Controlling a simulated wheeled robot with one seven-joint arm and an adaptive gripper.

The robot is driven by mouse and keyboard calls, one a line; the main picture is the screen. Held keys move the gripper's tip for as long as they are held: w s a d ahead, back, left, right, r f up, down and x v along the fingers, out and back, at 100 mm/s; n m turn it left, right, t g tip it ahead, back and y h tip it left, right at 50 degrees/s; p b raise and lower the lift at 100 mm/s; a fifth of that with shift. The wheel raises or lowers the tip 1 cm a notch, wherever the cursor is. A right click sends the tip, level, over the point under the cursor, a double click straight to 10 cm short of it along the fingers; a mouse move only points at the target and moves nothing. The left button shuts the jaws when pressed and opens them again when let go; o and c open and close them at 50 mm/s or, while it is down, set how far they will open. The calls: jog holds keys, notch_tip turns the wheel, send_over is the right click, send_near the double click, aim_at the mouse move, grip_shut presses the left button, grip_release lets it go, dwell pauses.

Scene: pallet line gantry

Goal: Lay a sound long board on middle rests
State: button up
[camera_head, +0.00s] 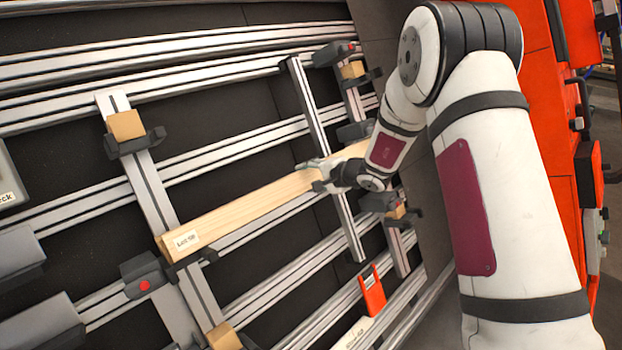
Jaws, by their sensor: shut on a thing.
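A long pale wooden board (245,210) lies slantwise across the rail frame. A white label with small print is near its left end. My gripper (322,177) is shut on the board right of its middle. The board's left end is at a black rest (196,259) on the left cross rail (150,190); I cannot tell whether it touches. The far end passes behind my arm near another black rest (354,131), so its seating there is hidden.
Short wood blocks sit in the upper left rest (125,125), the upper right rest (352,70) and near the bottom (224,337). A narrow upright rail (322,120) crosses near my gripper. A red bracket (373,290) stands lower right. Orange machinery (560,100) is at right.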

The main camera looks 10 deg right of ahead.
jog(key=shift+f+b, duration=0.2)
jog(key=shift+b, duration=0.1)
dwell(0.8)
jog(key=o, duration=1.7)
jog(key=shift+s+d+f, duration=0.1)
jog(key=v, duration=1.2)
